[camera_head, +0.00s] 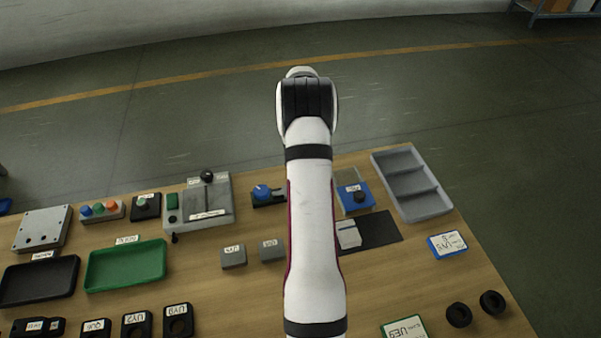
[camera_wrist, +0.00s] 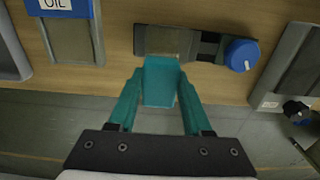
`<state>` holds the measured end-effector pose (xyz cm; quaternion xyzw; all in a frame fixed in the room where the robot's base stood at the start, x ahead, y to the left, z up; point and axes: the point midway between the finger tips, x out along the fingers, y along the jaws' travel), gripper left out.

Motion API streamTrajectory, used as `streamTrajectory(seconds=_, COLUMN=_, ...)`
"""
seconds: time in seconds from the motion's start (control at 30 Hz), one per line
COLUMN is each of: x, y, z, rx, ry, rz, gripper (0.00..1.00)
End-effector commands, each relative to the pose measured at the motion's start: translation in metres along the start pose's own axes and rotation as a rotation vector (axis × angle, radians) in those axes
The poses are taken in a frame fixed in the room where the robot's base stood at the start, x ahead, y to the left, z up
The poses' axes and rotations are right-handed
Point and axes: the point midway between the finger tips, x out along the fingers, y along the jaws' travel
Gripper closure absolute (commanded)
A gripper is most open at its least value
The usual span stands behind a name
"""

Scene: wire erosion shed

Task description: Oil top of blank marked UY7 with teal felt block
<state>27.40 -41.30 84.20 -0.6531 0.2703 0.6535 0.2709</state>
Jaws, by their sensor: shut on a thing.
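My gripper (camera_wrist: 159,92) is shut on the teal felt block (camera_wrist: 160,82), seen in the wrist view between its teal fingers. The block's far end overlaps the near edge of a dark fixture with a blue knob (camera_wrist: 241,55); I cannot tell if they touch. In the head view my arm hides the gripper and block. Two grey blanks lie on the table left of my arm: one (camera_head: 233,258) has a label that seems to read UY7 upside down, the other (camera_head: 271,252) has an unclear label. A blue oil container (camera_head: 360,195) stands right of my arm; its OIL label (camera_wrist: 58,4) shows in the wrist view.
A grey machine (camera_head: 221,206) and the blue-knob fixture (camera_head: 263,194) stand along the back. A compartmented grey tray (camera_head: 447,204) is at right. A black mat (camera_head: 382,230) bears a whitish block (camera_head: 348,236). Green (camera_head: 125,267) and black (camera_head: 38,279) trays lie left.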

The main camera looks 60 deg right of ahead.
Motion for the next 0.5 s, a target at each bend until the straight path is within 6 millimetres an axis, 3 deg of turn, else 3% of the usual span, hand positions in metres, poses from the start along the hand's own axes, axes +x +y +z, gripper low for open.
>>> streamTrajectory(seconds=0.5, x=-0.047, y=0.000, z=0.000, rx=0.001, ry=0.003, rz=0.000, gripper=0.95)
